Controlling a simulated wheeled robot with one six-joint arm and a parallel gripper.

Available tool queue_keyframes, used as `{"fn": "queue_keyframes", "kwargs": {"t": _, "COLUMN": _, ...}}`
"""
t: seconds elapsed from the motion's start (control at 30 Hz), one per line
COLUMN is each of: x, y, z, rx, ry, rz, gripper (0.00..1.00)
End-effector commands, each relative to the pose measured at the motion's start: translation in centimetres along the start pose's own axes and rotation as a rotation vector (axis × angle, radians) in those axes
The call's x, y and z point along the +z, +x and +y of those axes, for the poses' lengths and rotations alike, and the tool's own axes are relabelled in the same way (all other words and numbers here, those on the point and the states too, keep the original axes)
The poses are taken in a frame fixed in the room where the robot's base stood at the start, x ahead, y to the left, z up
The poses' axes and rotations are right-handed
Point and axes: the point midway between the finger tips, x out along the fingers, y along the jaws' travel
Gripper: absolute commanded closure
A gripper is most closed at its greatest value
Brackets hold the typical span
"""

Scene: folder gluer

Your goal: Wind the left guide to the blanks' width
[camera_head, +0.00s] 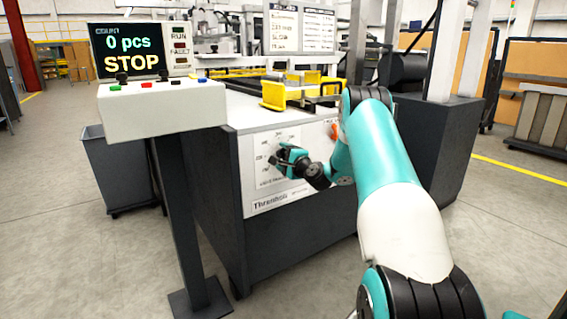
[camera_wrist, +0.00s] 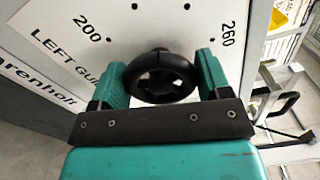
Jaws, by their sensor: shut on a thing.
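The left guide's handwheel (camera_wrist: 161,77) is a black round knob on the white dial plate (camera_wrist: 62,22) in the wrist view. The plate reads 200, 260 and "LEFT GU…", the rest being covered. My gripper (camera_wrist: 160,78) is shut on the handwheel, with one teal finger on each side of its rim. In the head view my gripper (camera_head: 285,158) reaches the white panel (camera_head: 262,185) on the machine's front and hides most of the wheel. The yellow guide parts (camera_head: 285,95) sit on the machine's top. I cannot tell which blanks' width is set.
A control box (camera_head: 165,110) on a dark post stands left of the panel; its screen (camera_head: 128,54) reads "0 pcs STOP". An orange knob (camera_head: 334,131) is right of the dial. A grey bin (camera_head: 118,175) stands behind the post. Floor at the front is clear.

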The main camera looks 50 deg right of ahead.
Motion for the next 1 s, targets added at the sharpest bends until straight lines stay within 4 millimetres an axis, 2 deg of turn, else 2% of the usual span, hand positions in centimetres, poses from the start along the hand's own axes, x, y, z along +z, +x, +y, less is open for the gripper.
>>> {"fn": "queue_keyframes", "kwargs": {"t": 1.0, "x": -0.13, "y": 0.02, "z": 0.80, "rx": -0.002, "ry": -0.965, "rz": -0.002, "gripper": 0.53}}
